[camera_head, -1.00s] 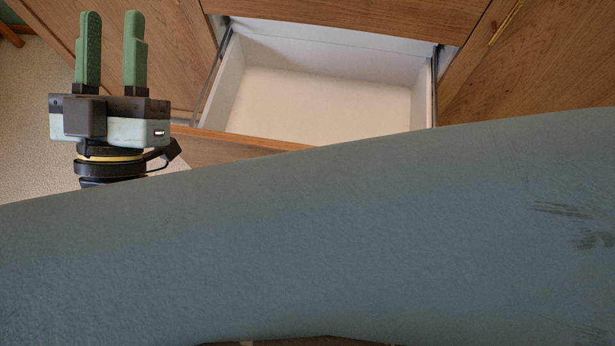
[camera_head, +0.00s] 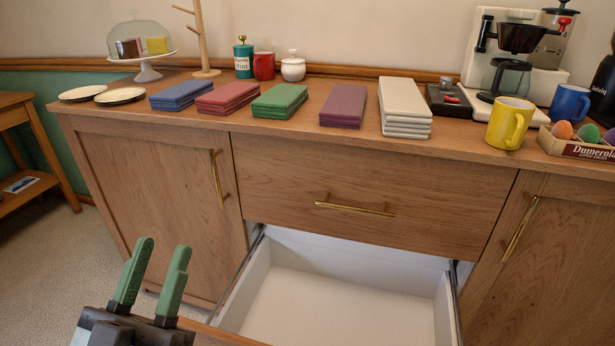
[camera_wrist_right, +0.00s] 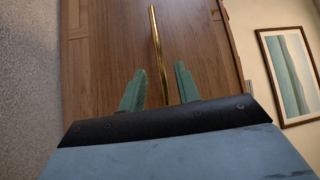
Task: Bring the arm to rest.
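My left gripper (camera_head: 163,246) shows at the bottom left of the head view, its two green fingers pointing up. The fingers stand apart with nothing between them. It is in front of the left cabinet door, to the left of an open, empty white drawer (camera_head: 340,308). My right gripper (camera_wrist_right: 158,82) shows only in the right wrist view. Its green fingers are apart and empty. A wooden door with a long brass handle (camera_wrist_right: 158,45) lies beyond them; I cannot tell whether the fingers touch it.
The sideboard top holds several stacks of coloured napkins or cloths, such as a green one (camera_head: 279,101), plus a yellow mug (camera_head: 509,123), a coffee machine (camera_head: 515,55) and a cake dome (camera_head: 140,45). The drawer juts out below. Carpet (camera_head: 60,270) is clear at left.

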